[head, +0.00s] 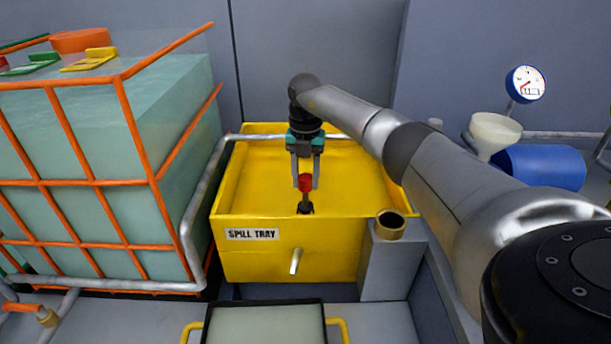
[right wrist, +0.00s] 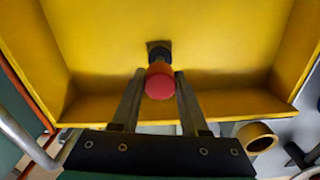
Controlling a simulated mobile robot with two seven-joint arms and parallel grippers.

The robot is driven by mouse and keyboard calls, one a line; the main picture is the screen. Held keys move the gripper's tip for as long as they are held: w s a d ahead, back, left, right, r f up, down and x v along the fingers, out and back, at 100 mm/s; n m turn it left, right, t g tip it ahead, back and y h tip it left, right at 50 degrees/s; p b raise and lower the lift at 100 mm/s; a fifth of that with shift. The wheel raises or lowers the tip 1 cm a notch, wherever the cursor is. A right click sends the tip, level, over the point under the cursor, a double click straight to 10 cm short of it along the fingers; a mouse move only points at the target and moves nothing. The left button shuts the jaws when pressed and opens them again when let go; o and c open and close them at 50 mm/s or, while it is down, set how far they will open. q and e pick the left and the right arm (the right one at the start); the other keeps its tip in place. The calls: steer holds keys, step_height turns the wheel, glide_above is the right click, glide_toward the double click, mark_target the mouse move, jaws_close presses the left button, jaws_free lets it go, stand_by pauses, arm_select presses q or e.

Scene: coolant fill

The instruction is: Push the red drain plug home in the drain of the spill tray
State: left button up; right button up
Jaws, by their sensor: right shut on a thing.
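The yellow spill tray (head: 300,250) stands in the middle of the head view, with its label on the front wall. My right gripper (head: 305,186) reaches down into it and is shut on the red drain plug (head: 305,183). The plug's red head also shows between the fingers in the right wrist view (right wrist: 160,82). A dark stem runs below the head to a dark drain fitting (right wrist: 159,50) on the tray floor near the front wall. I cannot tell how deep the plug sits. My left gripper is not in view.
A caged tank (head: 100,150) of pale green liquid stands on the left. A brass ring (head: 390,224) sits on a grey block right of the tray. A funnel (head: 494,135), a blue cylinder (head: 545,167) and a gauge (head: 525,84) are at the right. A pale container (head: 265,325) is in front.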

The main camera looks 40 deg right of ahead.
mark_target(306, 188)
steer(key=shift+f+b, duration=0.4)
steer(key=shift+f, duration=1.1)
steer(key=o, duration=1.2)
step_height(306, 188, up, 15)
steer(key=p, duration=0.4)
steer(key=shift+r, duration=0.15)
